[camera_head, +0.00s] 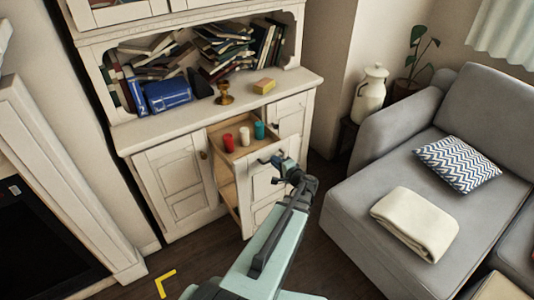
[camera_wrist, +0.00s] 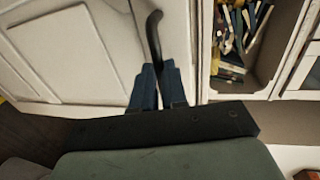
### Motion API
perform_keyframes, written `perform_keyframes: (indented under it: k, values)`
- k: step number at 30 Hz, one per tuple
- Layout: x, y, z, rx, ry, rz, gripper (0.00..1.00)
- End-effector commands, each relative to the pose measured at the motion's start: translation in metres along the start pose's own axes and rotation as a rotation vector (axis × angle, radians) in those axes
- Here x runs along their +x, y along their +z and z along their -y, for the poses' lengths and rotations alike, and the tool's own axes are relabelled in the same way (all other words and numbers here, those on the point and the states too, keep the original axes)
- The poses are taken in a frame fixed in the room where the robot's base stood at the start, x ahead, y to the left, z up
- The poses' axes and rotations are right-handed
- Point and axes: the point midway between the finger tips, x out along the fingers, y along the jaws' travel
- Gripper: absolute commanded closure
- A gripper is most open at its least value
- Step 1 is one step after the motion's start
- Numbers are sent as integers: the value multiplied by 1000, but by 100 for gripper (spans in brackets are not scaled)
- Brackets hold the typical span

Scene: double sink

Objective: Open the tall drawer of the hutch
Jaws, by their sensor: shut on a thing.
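The hutch (camera_head: 163,140) is a worn white cabinet at the back left in the head view. Its tall drawer (camera_head: 262,185) stands pulled out from the middle of the base, with its wooden inside and side showing. A red, a white and a teal cylinder stand in its top compartment. My gripper (camera_head: 280,163) is at the dark handle on the drawer's front. In the wrist view the fingers (camera_wrist: 158,88) are shut on the dark curved handle (camera_wrist: 154,35), against a white panel. The fingers hide part of the handle.
A grey sofa (camera_head: 350,200) with a cushion and folded blanket stands right of the drawer, with floor between. A fireplace surround (camera_head: 62,180) is at left.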

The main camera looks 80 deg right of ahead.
Motion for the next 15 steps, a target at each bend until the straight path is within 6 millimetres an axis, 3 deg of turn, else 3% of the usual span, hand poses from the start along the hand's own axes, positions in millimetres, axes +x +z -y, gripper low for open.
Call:
perform_keyframes:
  k: [1, 6, 15]
  values:
    - [-12, 2, -2, 1, 1, -1, 100]
    - [-35, 1, -7, 0, 1, 1, 100]
    - [-50, 1, -11, -1, 0, 2, 100]
